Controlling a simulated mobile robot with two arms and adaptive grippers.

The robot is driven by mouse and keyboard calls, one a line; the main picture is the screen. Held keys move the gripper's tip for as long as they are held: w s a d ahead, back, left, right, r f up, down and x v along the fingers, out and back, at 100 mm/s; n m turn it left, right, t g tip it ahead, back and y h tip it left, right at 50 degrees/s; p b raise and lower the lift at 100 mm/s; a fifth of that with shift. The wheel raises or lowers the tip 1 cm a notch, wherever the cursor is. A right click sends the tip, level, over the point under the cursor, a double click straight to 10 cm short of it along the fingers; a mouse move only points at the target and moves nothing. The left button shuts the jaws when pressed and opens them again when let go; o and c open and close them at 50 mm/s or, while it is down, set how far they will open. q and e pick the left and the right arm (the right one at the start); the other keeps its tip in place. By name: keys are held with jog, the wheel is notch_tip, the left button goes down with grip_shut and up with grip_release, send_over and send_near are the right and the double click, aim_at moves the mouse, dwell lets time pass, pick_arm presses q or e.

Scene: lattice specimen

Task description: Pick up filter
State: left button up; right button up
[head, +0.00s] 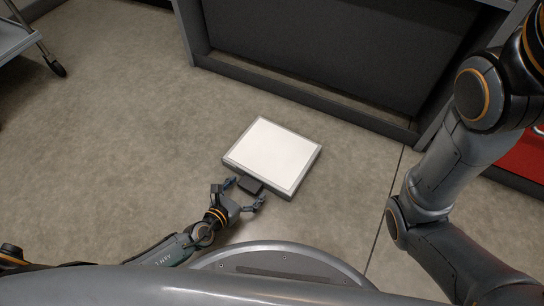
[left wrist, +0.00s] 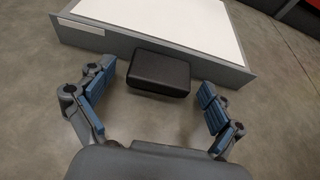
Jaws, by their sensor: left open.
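The filter (head: 272,153) is a flat square panel with a white top and a grey frame, lying on the floor. A black block-like handle (left wrist: 159,74) sticks out from its near side; it also shows in the head view (head: 250,186). My left gripper (head: 247,192) is open at that near side. In the left wrist view its blue-padded fingers (left wrist: 157,97) stand apart to the left and right of the handle, with visible gaps and no clear contact. My right arm shows at the right of the head view, but its gripper is out of frame.
A dark cabinet or bench (head: 330,60) stands behind the filter. A wheeled cart (head: 18,38) is at the top left, and a red unit (head: 522,155) is at the right edge. The concrete floor (head: 120,130) left of the filter is clear.

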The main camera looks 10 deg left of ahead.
pick_arm(q)
jog(key=c, duration=1.7)
jog(key=shift+r, duration=0.15)
